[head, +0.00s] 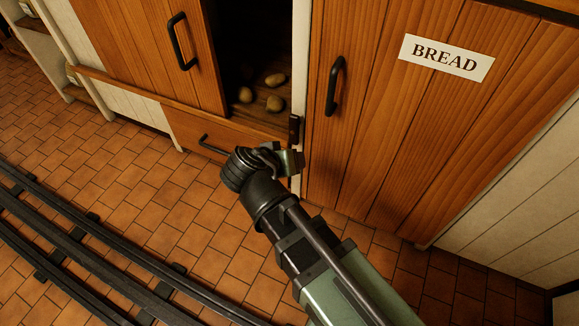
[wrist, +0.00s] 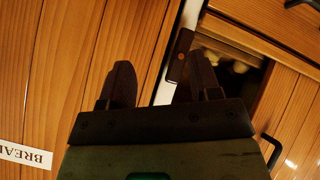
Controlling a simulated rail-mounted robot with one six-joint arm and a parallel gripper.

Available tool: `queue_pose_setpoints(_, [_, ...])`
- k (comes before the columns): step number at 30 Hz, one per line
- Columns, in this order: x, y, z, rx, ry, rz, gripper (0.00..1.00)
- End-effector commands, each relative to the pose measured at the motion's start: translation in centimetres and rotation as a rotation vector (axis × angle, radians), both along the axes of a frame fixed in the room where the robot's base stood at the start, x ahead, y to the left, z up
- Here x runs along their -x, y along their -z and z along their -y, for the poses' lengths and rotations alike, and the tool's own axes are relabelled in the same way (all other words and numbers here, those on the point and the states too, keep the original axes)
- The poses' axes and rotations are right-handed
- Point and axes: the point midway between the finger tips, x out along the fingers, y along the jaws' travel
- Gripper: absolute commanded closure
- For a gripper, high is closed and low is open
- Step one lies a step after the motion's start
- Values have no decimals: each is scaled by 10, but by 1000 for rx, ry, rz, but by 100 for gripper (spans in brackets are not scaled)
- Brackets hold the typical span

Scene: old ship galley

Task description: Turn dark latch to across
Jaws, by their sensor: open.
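The dark latch (head: 294,128) is a small dark bar on the pale post between the open cupboard and the BREAD door. It stands upright, in line with the post. It also shows in the wrist view (wrist: 180,55), just beyond the fingertips and nearer the right finger. My gripper (head: 288,156) is open and empty, just below the latch in the head view. In the wrist view my gripper (wrist: 163,75) has its two fingers apart, with the pale post between them. I cannot tell whether a finger touches the latch.
The BREAD door (head: 390,110) is closed, with a black handle (head: 334,86). Left of the post, an open dark compartment holds several potatoes (head: 275,102). A drawer (head: 190,130) with a black handle is below. Rails (head: 90,245) cross the tiled floor.

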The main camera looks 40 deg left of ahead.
Motion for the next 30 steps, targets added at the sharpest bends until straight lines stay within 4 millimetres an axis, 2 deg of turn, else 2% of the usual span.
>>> queue_pose_setpoints(1, [12,41,-26,-92,-2,96,43])
queue_pose_setpoints(2, [10,29,-37,-181,23,171,43])
queue_pose_setpoints(3, [0,-5,-41,-283,69,241,43])
queue_pose_setpoints(4, [-5,-15,-43,-350,92,276,43])
queue_pose_setpoints(6, [-8,-24,-46,-465,131,308,43])
queue_pose_setpoints(8, [-8,-25,-47,-519,157,301,43])
queue_pose_setpoints(13, [-12,-23,-47,-537,174,298,43])
queue_pose_setpoints(16, [-23,-16,-49,-536,174,298,43])
queue_pose_setpoints(24, [-80,10,-59,-535,177,297,43])
queue_pose_setpoints(30, [-105,18,-61,-534,175,298,43])
